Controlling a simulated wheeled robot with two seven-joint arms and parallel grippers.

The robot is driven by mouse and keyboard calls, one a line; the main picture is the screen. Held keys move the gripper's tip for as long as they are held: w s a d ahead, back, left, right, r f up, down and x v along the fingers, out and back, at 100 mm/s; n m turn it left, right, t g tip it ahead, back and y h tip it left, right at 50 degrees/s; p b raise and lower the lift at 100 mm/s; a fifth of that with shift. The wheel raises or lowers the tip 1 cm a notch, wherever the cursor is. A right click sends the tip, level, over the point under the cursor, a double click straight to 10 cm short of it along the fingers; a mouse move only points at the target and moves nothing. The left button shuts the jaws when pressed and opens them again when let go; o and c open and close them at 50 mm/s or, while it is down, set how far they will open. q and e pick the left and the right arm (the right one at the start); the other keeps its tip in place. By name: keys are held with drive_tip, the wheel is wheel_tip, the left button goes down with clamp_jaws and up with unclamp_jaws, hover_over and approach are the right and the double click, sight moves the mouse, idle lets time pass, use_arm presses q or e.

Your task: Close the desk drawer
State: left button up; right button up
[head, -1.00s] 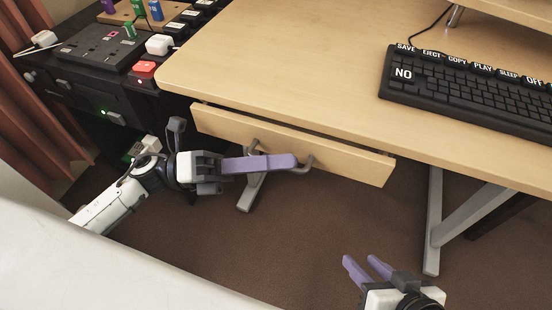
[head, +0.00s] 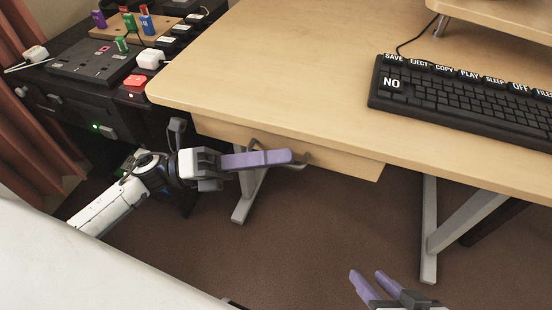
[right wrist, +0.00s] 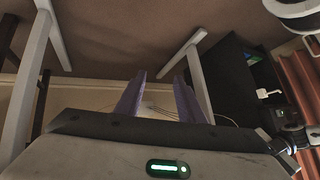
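The desk drawer (head: 345,165) is a pale wood front under the desk's front edge, with a grey handle (head: 301,162). Its top edge is tucked against or under the desktop (head: 270,70), with no open interior showing. My left gripper (head: 291,157) is at the handle, its purple fingers lying across the front and hiding the handle's middle. The fingers overlap from this side, so I cannot tell whether they are closed or grip the handle. My right gripper (head: 367,280) is low at the front, away from the drawer, open and empty. Its spread fingers also show in the right wrist view (right wrist: 157,85).
A black keyboard (head: 465,100) lies on the desktop. A dark unit with sockets and buttons (head: 90,65) stands left of the desk. Grey desk legs (head: 429,225) rise from the brown carpet. A white surface (head: 90,265) fills the lower left. Floor below the drawer is open.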

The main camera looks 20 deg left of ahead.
use_arm(q)
drive_tip(key=shift+a, duration=0.1)
use_arm(e)
drive_tip(key=shift+s+f, duration=0.1)
drive_tip(key=shift+s, duration=0.05)
use_arm(q)
drive_tip(key=v, duration=1)
drive_tip(key=shift+p, duration=0.45)
use_arm(e)
drive_tip(key=shift+d+f, duration=0.2)
drive_tip(key=shift+d, duration=0.1)
